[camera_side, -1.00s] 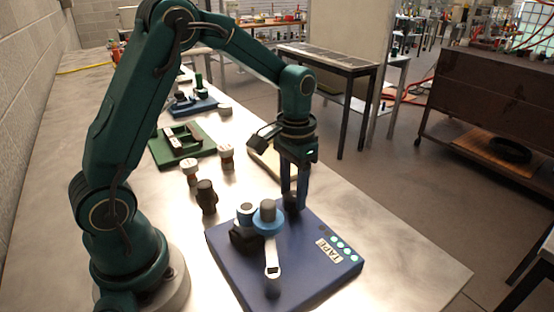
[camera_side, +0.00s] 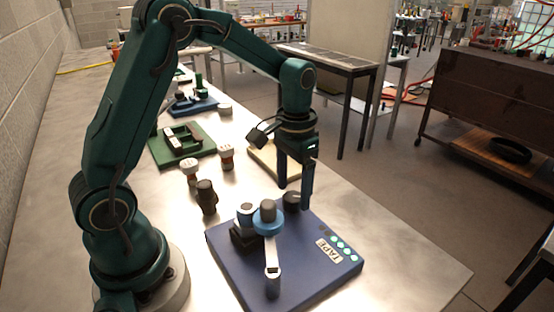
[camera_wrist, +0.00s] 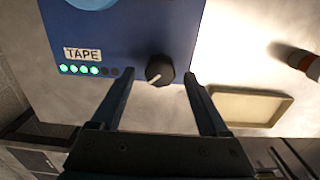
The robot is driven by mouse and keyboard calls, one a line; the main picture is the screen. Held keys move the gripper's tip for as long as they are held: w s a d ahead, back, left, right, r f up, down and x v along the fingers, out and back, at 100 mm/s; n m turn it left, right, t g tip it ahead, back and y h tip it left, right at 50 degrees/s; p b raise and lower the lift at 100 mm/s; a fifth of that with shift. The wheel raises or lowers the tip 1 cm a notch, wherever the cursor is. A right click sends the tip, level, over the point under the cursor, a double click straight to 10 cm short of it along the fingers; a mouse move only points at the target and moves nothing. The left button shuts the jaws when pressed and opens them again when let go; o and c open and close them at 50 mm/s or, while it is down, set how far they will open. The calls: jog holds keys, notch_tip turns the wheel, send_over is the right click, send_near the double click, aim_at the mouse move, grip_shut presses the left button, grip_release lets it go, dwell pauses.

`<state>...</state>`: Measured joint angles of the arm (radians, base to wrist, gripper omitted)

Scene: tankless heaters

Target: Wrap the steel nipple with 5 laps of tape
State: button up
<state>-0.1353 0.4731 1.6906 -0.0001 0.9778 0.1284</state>
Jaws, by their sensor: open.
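The blue tape station (camera_side: 225,265) with a TAPE label stands on the bench; its label also shows in the wrist view (camera_wrist: 83,54). A grey cylinder (camera_side: 268,207), apparently the steel nipple, stands upright in a light-blue collar. A white-and-blue roll (camera_side: 246,210) sits beside it on a black block. A pale arm (camera_side: 272,255) runs from the collar to a dark post. A dark knob (camera_wrist: 160,70) with a white pointer is at the station's far corner. My gripper (camera_wrist: 157,78) is open, its fingertips either side of the knob, with visible gaps. Several lamps (camera_wrist: 80,70) glow green; two are dark.
A cream tray (camera_wrist: 245,105) lies beyond the station. Two white-capped fittings (camera_side: 189,168) (camera_side: 226,153) and a dark fitting (camera_side: 207,197) stand to the left. A green fixture (camera_side: 180,145) is farther back. The bench right of the station is clear.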

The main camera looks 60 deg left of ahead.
aim_at(293, 196)
jog(key=shift+r, duration=2.1)
jog(key=s+d+r+t, duration=0.3)
jog(key=s+r, duration=0.3)
jog(key=r, duration=0.2)
jog(key=s+d+f+t, duration=0.1)
jog(key=s+f+t, duration=0.1)
jog(key=s, duration=0.6)
jog(key=shift+f+t, duration=0.3)
jog(key=shift+f, duration=0.15)
jog(key=shift+s, duration=0.1)
